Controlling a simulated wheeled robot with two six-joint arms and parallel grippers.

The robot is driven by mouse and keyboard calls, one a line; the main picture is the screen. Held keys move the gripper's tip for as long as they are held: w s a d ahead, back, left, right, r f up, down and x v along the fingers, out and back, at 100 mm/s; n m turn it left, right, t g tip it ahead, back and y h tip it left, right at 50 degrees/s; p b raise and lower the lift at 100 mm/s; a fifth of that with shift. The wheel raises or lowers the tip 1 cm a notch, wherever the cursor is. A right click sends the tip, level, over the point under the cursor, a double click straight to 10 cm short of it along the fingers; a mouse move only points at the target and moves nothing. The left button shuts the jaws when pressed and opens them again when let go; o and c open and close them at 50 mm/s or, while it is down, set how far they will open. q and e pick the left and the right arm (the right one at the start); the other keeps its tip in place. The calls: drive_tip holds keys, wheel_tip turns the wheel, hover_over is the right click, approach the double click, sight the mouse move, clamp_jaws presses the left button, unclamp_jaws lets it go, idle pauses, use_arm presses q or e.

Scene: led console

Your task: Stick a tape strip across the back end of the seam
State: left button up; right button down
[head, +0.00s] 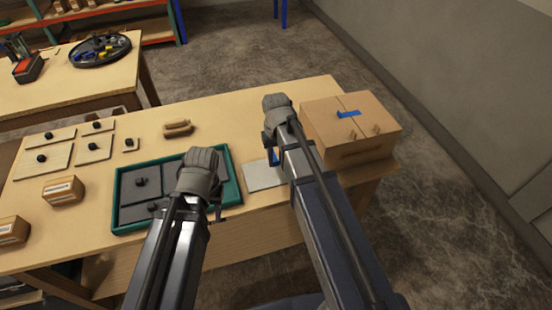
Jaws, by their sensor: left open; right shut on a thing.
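The cardboard box (362,155) stands at the right end of the table, with a seam running from back to front across its top. One blue tape strip (349,114) lies across the seam near the middle of the top. My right gripper (268,144) is left of the box, above a pale grey plate (262,177). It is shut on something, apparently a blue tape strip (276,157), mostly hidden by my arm. My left gripper (220,206) is open over the right side of a green-rimmed tray (117,190).
Several flat wooden plates with black knobs (42,158) lie at the left. Wooden blocks (63,190) sit near the front left, and a small wooden piece (178,128) near the middle. A second table (60,85) stands behind. A grey wall (470,90) rises at the right.

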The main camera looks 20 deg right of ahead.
use_arm(q)
drive_tip(key=shift+r, duration=0.65)
use_arm(e)
drive_tip(key=shift+r, duration=0.6)
use_arm(q)
drive_tip(key=shift+r+p, duration=0.1)
drive_tip(key=shift+p, duration=0.2)
use_arm(e)
drive_tip(key=shift+r, duration=0.1)
use_arm(q)
drive_tip(key=shift+r+p, duration=1.85)
drive_tip(key=shift+p, duration=0.05)
use_arm(e)
drive_tip(key=shift+r, duration=1.85)
use_arm(q)
drive_tip(key=shift+r, duration=0.1)
use_arm(e)
drive_tip(key=shift+r, duration=0.1)
